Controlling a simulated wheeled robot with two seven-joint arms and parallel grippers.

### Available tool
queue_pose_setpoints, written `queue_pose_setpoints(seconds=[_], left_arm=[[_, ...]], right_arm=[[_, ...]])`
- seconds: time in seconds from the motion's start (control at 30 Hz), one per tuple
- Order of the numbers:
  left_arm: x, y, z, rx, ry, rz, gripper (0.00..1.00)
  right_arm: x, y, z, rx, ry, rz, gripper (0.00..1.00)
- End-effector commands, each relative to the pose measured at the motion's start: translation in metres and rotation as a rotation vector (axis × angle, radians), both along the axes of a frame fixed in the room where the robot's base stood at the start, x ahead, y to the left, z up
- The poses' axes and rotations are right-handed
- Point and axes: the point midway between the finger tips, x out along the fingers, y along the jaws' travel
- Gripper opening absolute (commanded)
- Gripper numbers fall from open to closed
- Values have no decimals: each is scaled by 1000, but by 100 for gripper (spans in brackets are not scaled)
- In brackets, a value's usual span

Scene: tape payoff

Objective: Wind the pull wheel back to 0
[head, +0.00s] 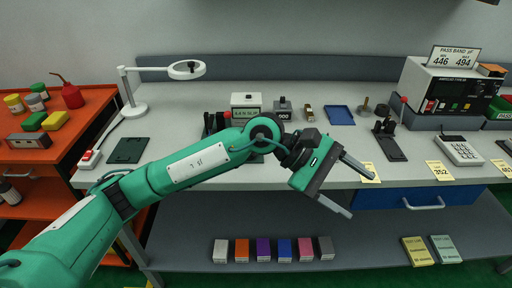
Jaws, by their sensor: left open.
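I cannot make out a pull wheel or its scale for certain. A dark device with a red knob (227,115) stands on the bench, largely hidden behind my left arm. Another dark device (385,127) on a black base stands further right, near a red-tipped lever (403,99). My left gripper (358,194) is open and empty, its two fingers pointing right and down over the bench's front edge. It is apart from both devices. My right gripper is not in view.
The grey bench holds a lamp (134,108), a blue tray (340,115), a PASS BAND instrument (440,88) and a keypad unit (459,150). Several small boxes (263,249) line the lower shelf. An orange cart (75,140) stands left.

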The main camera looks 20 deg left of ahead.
Motion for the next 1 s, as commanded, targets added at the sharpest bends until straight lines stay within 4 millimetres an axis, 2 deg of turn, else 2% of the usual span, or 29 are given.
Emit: queue_pose_setpoints(seconds=[0.1,0.17,0.23,0.4,0.5,0.6,0.73,0.87,1.0], left_arm=[[32,33,-20,286,-233,-45,67],[50,55,-25,437,-335,-65,67],[73,86,-26,617,-437,-82,67],[118,165,-4,1015,-593,-97,67],[132,199,14,1181,-628,-96,67],[138,221,27,1283,-638,-92,67],[142,232,29,1331,-637,-93,67],[146,235,16,1332,-636,-93,67],[155,239,-9,1329,-633,-95,67]], right_arm=[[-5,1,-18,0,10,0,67],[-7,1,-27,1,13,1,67],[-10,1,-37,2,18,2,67],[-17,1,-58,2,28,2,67],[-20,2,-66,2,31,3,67],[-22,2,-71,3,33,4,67],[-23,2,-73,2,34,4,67],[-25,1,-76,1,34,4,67],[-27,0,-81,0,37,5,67]])
